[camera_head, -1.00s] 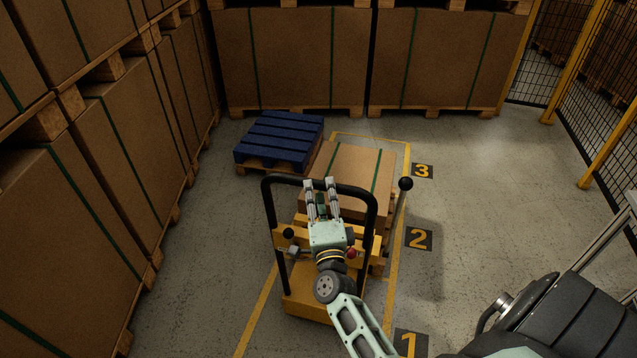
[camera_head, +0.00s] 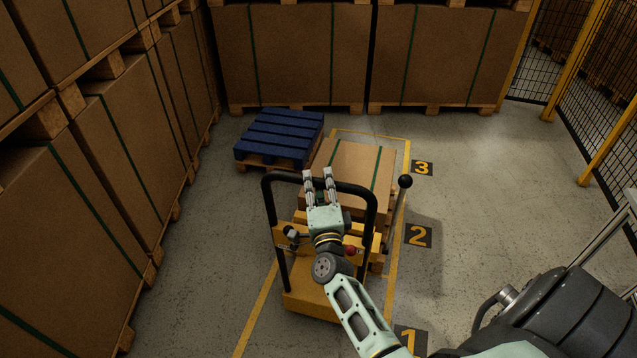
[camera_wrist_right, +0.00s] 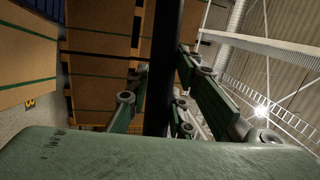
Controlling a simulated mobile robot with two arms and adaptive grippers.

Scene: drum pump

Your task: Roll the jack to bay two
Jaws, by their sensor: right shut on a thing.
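The yellow jack (camera_head: 310,302) stands in the yellow-lined lane with its black handle frame (camera_head: 270,215) toward me. It carries a strapped cardboard box (camera_head: 352,165). My right gripper (camera_head: 319,180) is at the top bar of the handle. In the right wrist view the black bar (camera_wrist_right: 165,65) runs between the fingers of the gripper (camera_wrist_right: 155,100), which is shut on it. The floor mark for bay two (camera_head: 419,236) lies to the right of the jack, roughly beside the box's near end. My left gripper is not in view.
Bay marks 3 (camera_head: 422,169) and 1 (camera_head: 408,341) lie along the lane's right line. A blue pallet (camera_head: 280,138) stands close to the box's far left. Stacked boxes (camera_head: 60,250) wall the left side. Open floor lies to the right, before a mesh fence (camera_head: 590,80).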

